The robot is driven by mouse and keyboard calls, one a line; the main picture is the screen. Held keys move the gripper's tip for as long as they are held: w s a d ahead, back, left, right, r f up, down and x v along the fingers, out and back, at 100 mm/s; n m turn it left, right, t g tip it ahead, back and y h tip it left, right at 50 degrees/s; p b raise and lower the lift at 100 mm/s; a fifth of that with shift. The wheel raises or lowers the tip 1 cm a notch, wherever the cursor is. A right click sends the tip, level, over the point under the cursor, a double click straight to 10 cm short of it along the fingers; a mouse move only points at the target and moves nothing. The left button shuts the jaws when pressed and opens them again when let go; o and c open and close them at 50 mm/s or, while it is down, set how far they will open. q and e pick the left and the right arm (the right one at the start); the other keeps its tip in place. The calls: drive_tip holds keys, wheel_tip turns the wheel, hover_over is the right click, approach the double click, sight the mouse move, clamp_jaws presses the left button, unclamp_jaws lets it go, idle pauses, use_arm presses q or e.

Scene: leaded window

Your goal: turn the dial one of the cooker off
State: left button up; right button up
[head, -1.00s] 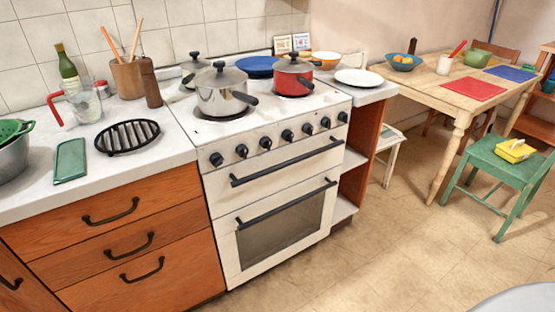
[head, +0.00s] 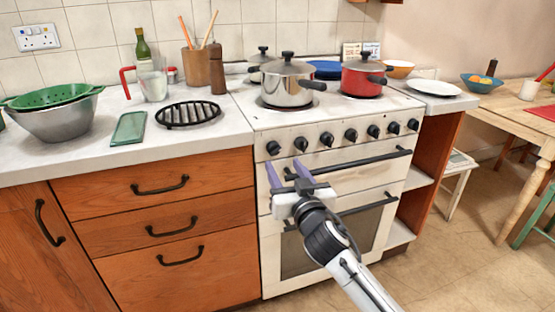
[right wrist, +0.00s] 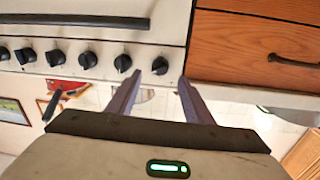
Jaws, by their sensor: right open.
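The white cooker (head: 345,170) stands in the middle of the head view, with a row of black dials along its front panel. The leftmost dial (head: 273,147) also shows in the right wrist view (right wrist: 160,66). No numbers can be read, so I cannot tell which is dial one from a label. My right gripper (head: 283,166) is open and empty in front of the panel's left end, below the two leftmost dials. In the right wrist view its fingers (right wrist: 160,82) point towards the leftmost dial, apart from it. My left gripper is out of view.
The oven handle bar (head: 348,163) runs across just below the dials, close to my right gripper. A steel pot (head: 286,85) and a red pot (head: 361,78) stand on the hob. Wooden drawers (head: 165,225) lie left of the cooker.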

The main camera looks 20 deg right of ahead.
sight(276, 154)
drive_tip(key=w, duration=0.6)
drive_tip(key=shift+w+b, duration=0.35)
drive_tip(key=shift+b, duration=0.05)
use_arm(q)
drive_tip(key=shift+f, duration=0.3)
use_arm(e)
drive_tip(key=c, duration=1)
drive_tip(key=shift+c, duration=0.2)
